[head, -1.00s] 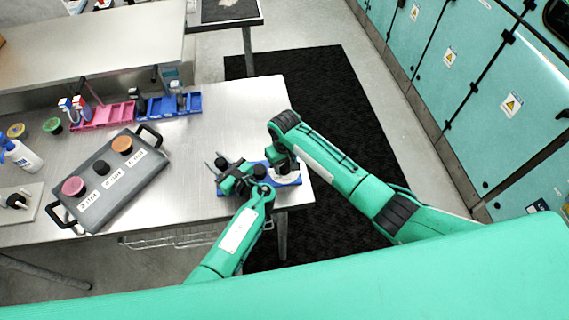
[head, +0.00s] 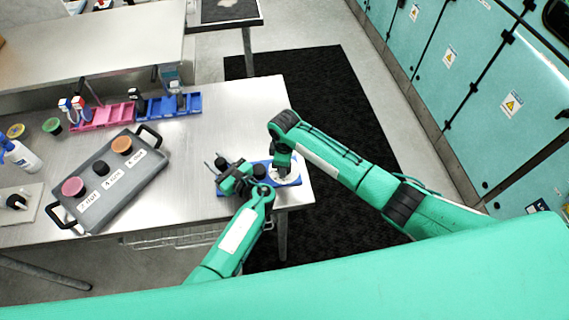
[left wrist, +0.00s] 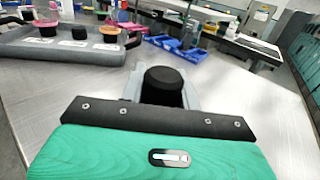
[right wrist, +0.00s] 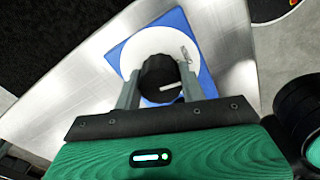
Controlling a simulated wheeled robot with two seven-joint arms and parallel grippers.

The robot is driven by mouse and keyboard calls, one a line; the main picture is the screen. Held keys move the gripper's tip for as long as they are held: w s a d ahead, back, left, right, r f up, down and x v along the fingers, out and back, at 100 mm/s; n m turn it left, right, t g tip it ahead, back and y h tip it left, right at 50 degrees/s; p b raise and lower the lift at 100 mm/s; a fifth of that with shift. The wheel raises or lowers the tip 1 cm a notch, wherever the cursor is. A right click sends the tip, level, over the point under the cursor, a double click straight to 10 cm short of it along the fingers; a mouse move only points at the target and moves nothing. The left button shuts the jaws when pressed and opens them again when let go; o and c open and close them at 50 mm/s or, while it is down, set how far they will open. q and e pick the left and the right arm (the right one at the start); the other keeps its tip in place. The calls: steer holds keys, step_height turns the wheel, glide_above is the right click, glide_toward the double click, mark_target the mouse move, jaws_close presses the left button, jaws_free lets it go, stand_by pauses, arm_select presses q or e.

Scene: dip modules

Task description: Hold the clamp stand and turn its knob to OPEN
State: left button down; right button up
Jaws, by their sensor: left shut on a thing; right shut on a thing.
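The clamp stand has a blue base (head: 294,182) near the table's right front corner. A white dial disc (right wrist: 143,52) lies on the base in the right wrist view. The stand's black knob (right wrist: 158,76) carries a white mark and sits at the disc's middle. My right gripper (head: 283,170) comes from above, its fingers on both sides of the knob. My left gripper (head: 236,172) is at the stand's left end, shut on a black round-topped part (left wrist: 163,86), seen between its fingers in the left wrist view. Lettering on the dial is not readable.
A grey button box (head: 122,183) with black handles stands to the left. A pink tray (head: 105,117) and a blue tray (head: 182,105) lie at the back. A white bottle (head: 24,156) is at far left. The table between box and stand is clear.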

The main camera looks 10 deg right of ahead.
steer(key=shift+n, duration=0.9)
steer(key=o, duration=1)
steer(key=shift+r, duration=0.1)
step_height(320, 180, up, 12)
steer(key=shift+f, duration=0.1)
